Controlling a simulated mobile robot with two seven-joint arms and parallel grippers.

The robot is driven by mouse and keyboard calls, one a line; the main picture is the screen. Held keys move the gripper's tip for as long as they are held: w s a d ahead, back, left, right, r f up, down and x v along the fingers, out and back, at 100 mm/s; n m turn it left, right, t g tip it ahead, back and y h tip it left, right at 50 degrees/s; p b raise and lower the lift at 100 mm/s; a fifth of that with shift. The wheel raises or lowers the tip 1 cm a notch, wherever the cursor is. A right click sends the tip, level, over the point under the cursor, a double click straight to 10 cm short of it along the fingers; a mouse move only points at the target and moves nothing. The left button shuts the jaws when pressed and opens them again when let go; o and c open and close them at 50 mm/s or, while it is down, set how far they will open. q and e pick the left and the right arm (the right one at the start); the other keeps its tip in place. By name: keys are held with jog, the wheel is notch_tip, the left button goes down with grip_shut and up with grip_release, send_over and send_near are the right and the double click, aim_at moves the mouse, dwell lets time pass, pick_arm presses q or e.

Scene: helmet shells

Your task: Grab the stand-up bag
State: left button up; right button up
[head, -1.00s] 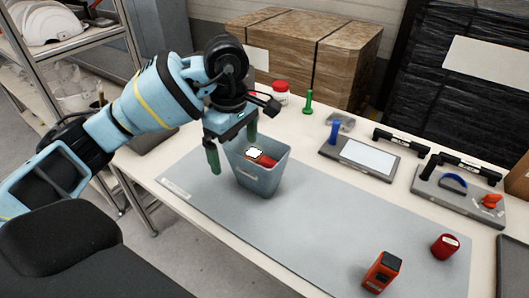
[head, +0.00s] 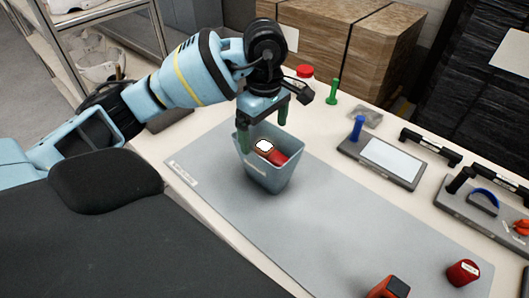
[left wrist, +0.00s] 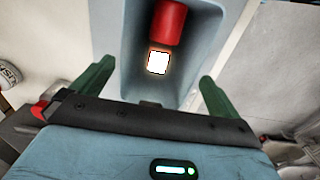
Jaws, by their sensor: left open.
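A grey-blue, open-topped tapered container (head: 268,176) stands upright on the grey mat. A red item (head: 277,157) and a bright white square (head: 264,146) show inside it; they also show in the left wrist view as a red cylinder-like shape (left wrist: 167,22) and a glowing square (left wrist: 158,63). I cannot tell for certain which thing is the stand-up bag. My left gripper (head: 264,138) is open and empty over the container's mouth, its green fingers spread near the left and back rims. Whether they touch the rim is unclear. My right gripper is not in view.
The grey mat (head: 340,225) is clear to the container's right. A red-and-black box (head: 390,287) and a red can (head: 463,273) lie at the front right. A green peg (head: 332,92), a red-lidded jar (head: 305,74) and fixture plates stand behind.

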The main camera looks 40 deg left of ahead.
aim_at(264, 147)
pick_arm(q)
notch_tip(264, 147, down, 5)
jog(key=shift+a+r, duration=0.15)
jog(key=shift+r, duration=0.05)
jog(key=shift+f, duration=0.25)
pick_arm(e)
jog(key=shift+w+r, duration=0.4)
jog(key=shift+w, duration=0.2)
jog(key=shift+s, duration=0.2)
pick_arm(q)
jog(key=shift+f, duration=0.2)
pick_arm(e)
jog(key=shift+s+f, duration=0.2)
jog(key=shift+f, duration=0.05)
pick_arm(q)
jog(key=shift+c, duration=0.3)
